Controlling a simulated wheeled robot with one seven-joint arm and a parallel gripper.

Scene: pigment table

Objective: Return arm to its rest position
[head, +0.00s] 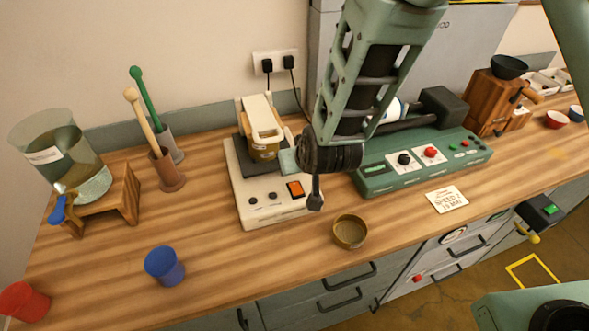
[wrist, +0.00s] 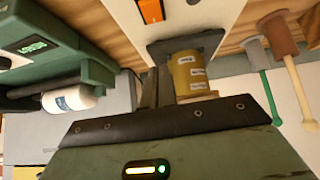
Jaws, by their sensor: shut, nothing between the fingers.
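My gripper (head: 287,161) is in the head view at the end of my green arm, beside the front right of the white hotplate device (head: 262,190). It is shut with nothing in it. In the wrist view its narrow fingers (wrist: 153,88) show past the dark edge of the gripper body. A yellow-brown labelled jar (head: 264,152) stands on the device's black plate, with a cream handled piece (head: 260,118) above it. The jar (wrist: 187,75) also shows in the wrist view, just beside the fingers. I cannot tell whether they touch.
A green machine (head: 425,157) with a white bottle is right of my arm. A brass bowl (head: 350,232), blue cup (head: 164,266) and red cup (head: 24,301) stand along the front. A glass tank (head: 62,150) and two pestles stand left. The front-left counter is mostly clear.

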